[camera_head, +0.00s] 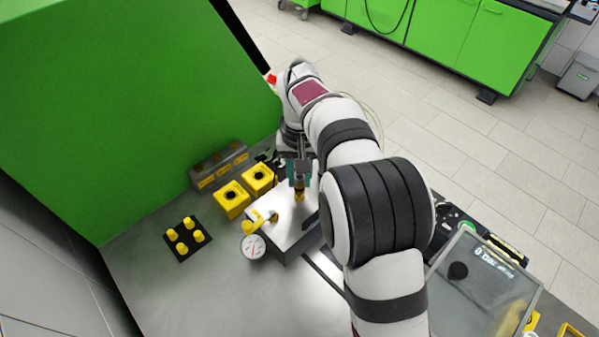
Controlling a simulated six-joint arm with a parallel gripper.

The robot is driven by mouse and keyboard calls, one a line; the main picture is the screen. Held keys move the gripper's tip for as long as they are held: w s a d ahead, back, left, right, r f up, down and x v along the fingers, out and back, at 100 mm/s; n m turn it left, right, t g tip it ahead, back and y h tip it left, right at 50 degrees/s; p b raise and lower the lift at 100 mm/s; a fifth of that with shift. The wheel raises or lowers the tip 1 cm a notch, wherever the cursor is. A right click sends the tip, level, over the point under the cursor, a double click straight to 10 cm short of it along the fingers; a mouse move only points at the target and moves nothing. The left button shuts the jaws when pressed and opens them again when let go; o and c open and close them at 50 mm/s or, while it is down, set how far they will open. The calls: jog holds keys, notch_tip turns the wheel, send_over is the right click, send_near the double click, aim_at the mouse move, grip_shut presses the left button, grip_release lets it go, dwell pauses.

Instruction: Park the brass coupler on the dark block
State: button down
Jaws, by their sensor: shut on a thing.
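My gripper (299,181), with teal fingers, points down and is shut on the brass coupler (299,195). The coupler is upright, at the right part of the white-topped box (283,226). I cannot tell whether its lower end touches the box or hangs just above it. A long dark block (219,166) with yellow marks lies at the back of the bench, by the green panel, left of my gripper. My gripper is well apart from it. My arm hides part of the bench to the right of the box.
Two yellow cubes with dark holes (232,199) stand between the dark block and the box. A round gauge (253,247) and a yellow lever (254,226) are at the box's left side. A black plate with yellow pegs (187,239) lies left. The front left bench is clear.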

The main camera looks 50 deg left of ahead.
jog(key=shift+f, duration=0.3)
jog(key=shift+f, duration=0.15)
jog(key=shift+f, duration=0.2)
jog(key=shift+f, duration=0.2)
dwell(0.8)
jog(key=c, duration=0.6)
grip_release()
jog(key=shift+r, duration=3.5)
